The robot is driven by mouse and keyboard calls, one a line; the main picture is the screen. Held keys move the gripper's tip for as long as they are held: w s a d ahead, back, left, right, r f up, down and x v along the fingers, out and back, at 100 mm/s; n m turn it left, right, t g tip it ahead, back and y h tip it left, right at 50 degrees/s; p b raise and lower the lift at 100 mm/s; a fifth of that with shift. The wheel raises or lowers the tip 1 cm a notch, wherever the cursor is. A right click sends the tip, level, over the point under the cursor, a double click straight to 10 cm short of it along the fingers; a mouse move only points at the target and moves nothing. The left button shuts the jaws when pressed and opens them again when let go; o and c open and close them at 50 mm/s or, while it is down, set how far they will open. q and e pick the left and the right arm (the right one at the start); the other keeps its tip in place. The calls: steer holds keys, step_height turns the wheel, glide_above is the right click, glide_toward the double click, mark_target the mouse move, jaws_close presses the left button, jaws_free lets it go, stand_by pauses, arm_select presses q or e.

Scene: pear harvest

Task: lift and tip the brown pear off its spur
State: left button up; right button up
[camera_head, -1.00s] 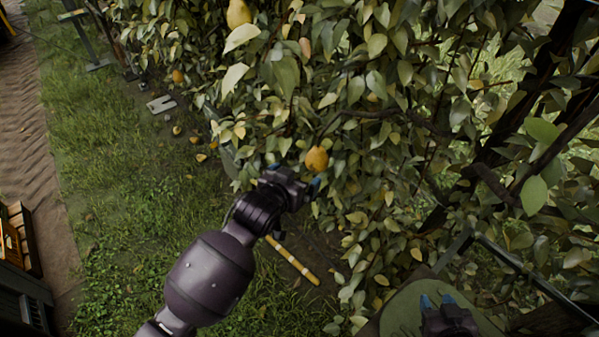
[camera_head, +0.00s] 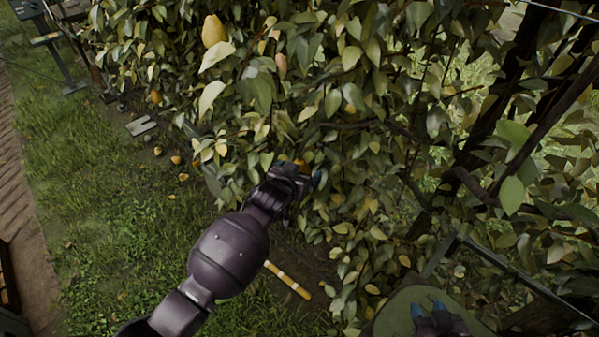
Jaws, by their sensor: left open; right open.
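The brown pear (camera_head: 301,163) hangs among the leaves near the middle of the view, orange-brown. Only a small upper part of it shows, because my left gripper covers the rest. My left gripper (camera_head: 292,172) is open at the pear, with one blue fingertip on each side of it in the picture. I cannot tell whether the fingers touch the pear. Its spur is hidden among leaves. My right gripper (camera_head: 428,309) is open and empty at the bottom right, in front of a green rounded surface.
A yellow pear (camera_head: 214,30) hangs higher up at the left, with a pinkish-brown fruit (camera_head: 280,65) nearby. Dense leaves and branches fill the middle and right. Several fallen fruits lie on the grass. A yellow-and-white banded stick (camera_head: 288,280) lies below my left arm. Grass at the left is open.

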arm_select(q)
steer(key=shift+w+d+f, duration=0.2)
steer(key=shift+w, duration=0.25)
arm_select(e)
steer(key=shift+w, duration=0.1)
arm_select(q)
steer(key=c, duration=1.1)
steer(key=shift+o, duration=0.2)
steer(key=shift+s+r+p, duration=0.1)
steer(key=shift+r+p, duration=0.05)
steer(key=shift+p, duration=0.3)
steer(key=shift+s+g+p, duration=0.2)
steer(key=shift+g+p, duration=0.2)
steer(key=shift+p, duration=0.45)
steer(key=shift+s+g, duration=0.2)
steer(key=shift+g, duration=0.1)
arm_select(e)
step_height(320, 180, up, 2)
steer(key=shift+r, duration=0.25)
arm_select(q)
steer(key=shift+n, duration=0.3)
steer(key=shift+s+g+y, duration=0.3)
steer(key=shift+s+g, duration=0.2)
steer(key=shift+g, duration=0.2)
